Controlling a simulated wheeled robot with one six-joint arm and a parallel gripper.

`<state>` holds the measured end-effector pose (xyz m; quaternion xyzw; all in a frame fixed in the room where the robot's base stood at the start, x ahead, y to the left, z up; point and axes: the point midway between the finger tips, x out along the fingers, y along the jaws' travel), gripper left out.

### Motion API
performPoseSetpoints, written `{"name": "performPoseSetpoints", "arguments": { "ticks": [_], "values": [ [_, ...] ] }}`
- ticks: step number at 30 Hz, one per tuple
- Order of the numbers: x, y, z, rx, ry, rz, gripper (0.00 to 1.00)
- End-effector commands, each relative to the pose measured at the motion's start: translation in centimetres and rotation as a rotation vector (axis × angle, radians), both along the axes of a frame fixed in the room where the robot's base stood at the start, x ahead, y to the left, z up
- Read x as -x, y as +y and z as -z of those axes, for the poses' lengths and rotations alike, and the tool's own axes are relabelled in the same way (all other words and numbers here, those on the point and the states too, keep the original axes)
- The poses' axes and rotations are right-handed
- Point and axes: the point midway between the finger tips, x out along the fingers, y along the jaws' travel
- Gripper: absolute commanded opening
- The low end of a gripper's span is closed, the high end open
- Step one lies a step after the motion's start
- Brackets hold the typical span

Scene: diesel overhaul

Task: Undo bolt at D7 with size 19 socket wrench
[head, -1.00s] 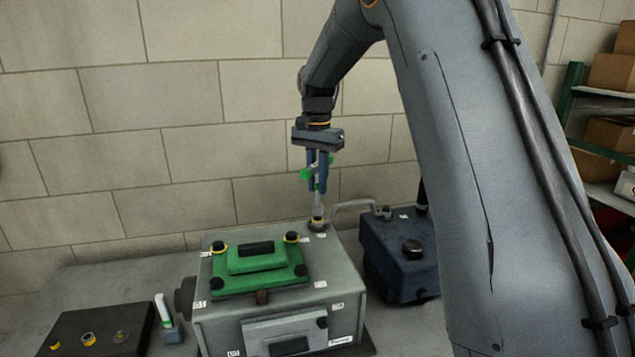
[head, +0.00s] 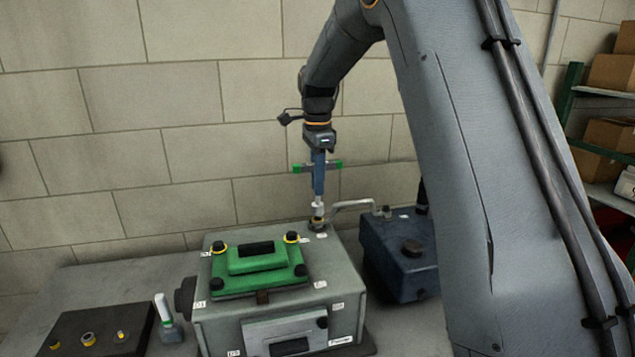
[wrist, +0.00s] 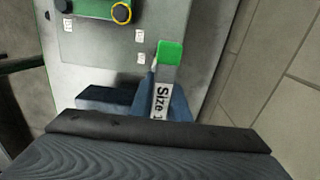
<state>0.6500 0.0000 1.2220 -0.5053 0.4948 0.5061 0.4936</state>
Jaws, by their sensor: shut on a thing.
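My gripper (head: 319,172) is shut on the socket wrench and points straight down over the back right corner of the grey engine block (head: 345,275). The wrench's green-ended crossbar (head: 333,164) spans left to right between the blue fingers. Its grey shank (head: 318,208) goes down to a bolt seat (head: 317,224) on the block's top, and the socket hides any bolt there. In the wrist view the wrench handle (wrist: 170,53) has a green end and a label reading "Size 1", the rest hidden. The small tags on the block are too small to read.
A green cover (head: 258,272) with black bolts, two ringed yellow, sits on the block. A pipe (head: 350,205) runs from the bolt seat area to a dark blue unit (head: 405,262) at right. A dark tray (head: 65,330) with sockets and another green-handled tool (head: 163,307) are at left.

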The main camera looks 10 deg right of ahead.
Motion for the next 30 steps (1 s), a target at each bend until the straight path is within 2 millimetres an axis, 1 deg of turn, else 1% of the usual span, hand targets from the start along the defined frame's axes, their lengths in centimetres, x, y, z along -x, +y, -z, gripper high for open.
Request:
{"name": "performPoseSetpoints", "arguments": {
  "ticks": [21,24,30],
  "values": [
    [-0.05,0.01,-0.06,0.0,-0.002,0.512,0.0],
    [-0.05,0.01,-0.06,0.0,-0.002,0.543,0.0],
    [-0.05,0.01,-0.06,0.0,-0.002,0.549,0.0]
  ]
}}
